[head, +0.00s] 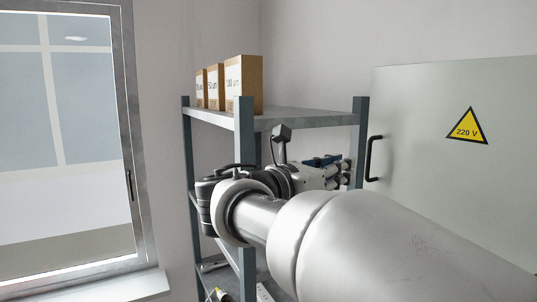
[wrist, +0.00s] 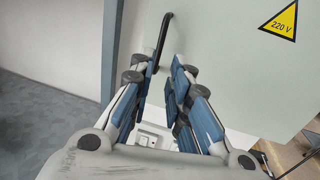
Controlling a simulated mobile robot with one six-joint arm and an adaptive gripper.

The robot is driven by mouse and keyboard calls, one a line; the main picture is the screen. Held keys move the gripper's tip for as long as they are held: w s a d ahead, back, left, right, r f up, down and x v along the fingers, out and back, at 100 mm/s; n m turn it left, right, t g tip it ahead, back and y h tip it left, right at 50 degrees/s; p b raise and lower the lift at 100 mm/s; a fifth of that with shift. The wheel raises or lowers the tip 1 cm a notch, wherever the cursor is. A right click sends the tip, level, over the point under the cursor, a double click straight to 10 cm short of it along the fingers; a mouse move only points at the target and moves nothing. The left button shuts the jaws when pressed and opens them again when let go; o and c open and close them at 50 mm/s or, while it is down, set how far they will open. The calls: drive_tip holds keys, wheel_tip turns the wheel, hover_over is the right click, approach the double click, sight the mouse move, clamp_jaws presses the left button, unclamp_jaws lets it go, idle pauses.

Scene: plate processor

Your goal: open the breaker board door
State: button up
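The breaker board door (head: 430,120) is a large pale grey panel at the right of the head view, with a yellow 220 V triangle (head: 467,127) on it. It also fills the upper right of the wrist view (wrist: 220,45). Its black bar handle (head: 372,158) is near the left edge; in the wrist view the handle (wrist: 163,38) runs down toward my fingertips. My gripper (head: 340,172) is just left of the handle in the head view. In the wrist view my gripper (wrist: 162,74) has its blue-padded fingers apart, with nothing clasped. Whether the handle's lower end lies between the fingertips is unclear.
A grey metal shelf (head: 285,118) with several cardboard boxes (head: 243,82) on top stands behind my arm. A window (head: 60,140) is at the left. White sockets (wrist: 150,134) show below the door in the wrist view. Open floor (wrist: 45,125) lies at the left.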

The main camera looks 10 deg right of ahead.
sight(367, 160)
drive_tip(key=p+x, duration=0.1)
drive_tip(key=x, duration=1)
drive_tip(key=shift+w+d, duration=0.25)
drive_tip(key=shift+d, duration=0.1)
drive_tip(key=shift+c, duration=0.2)
clamp_jaws()
